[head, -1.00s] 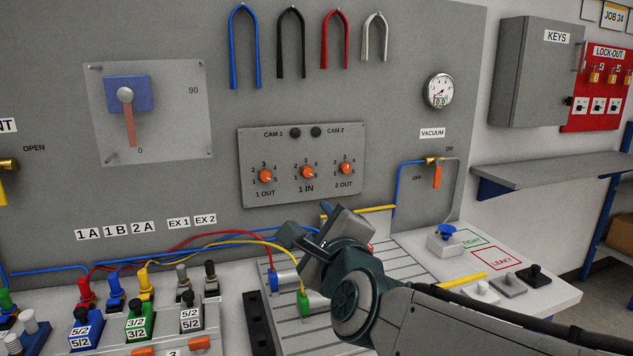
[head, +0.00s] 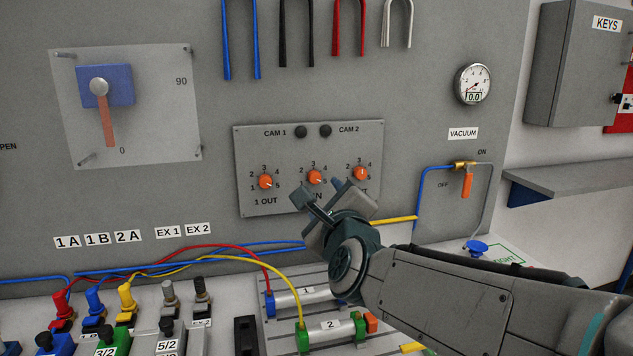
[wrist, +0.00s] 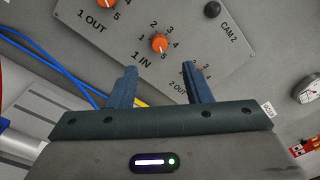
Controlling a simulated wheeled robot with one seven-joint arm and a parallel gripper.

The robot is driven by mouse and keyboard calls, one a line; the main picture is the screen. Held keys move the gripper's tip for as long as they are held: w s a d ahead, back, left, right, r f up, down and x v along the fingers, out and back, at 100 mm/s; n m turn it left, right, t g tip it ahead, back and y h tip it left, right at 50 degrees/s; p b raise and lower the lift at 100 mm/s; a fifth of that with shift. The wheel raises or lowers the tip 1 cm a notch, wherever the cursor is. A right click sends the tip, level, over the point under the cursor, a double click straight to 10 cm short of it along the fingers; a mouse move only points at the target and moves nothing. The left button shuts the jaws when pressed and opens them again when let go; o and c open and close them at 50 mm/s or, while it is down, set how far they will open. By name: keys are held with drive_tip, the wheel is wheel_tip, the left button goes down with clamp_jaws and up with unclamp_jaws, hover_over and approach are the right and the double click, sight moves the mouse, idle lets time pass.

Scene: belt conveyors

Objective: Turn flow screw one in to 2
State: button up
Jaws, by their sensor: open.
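The 1 IN flow screw (head: 314,177) is an orange round knob in the middle of a grey panel (head: 220,165), ringed by printed numbers. In the wrist view the 1 IN screw (wrist: 159,43) lies just beyond and between the fingertips. Its exact setting is too small to read. My gripper (head: 319,191) is open and empty, just below and in front of the 1 IN screw. The open fingers show in the wrist view (wrist: 159,70), apart from the screw. My gripper partly hides the 1 IN and 2 OUT labels.
The 1 OUT screw (head: 265,181) is left of 1 IN, and the 2 OUT screw (head: 361,174) is right. Two black CAM knobs (head: 300,132) sit above. Cylinders (head: 330,331) and hoses (head: 262,262) lie below. A vacuum valve (head: 466,185) stands at right.

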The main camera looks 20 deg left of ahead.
sight(315, 179)
drive_tip(key=x, duration=0.9)
clamp_jaws()
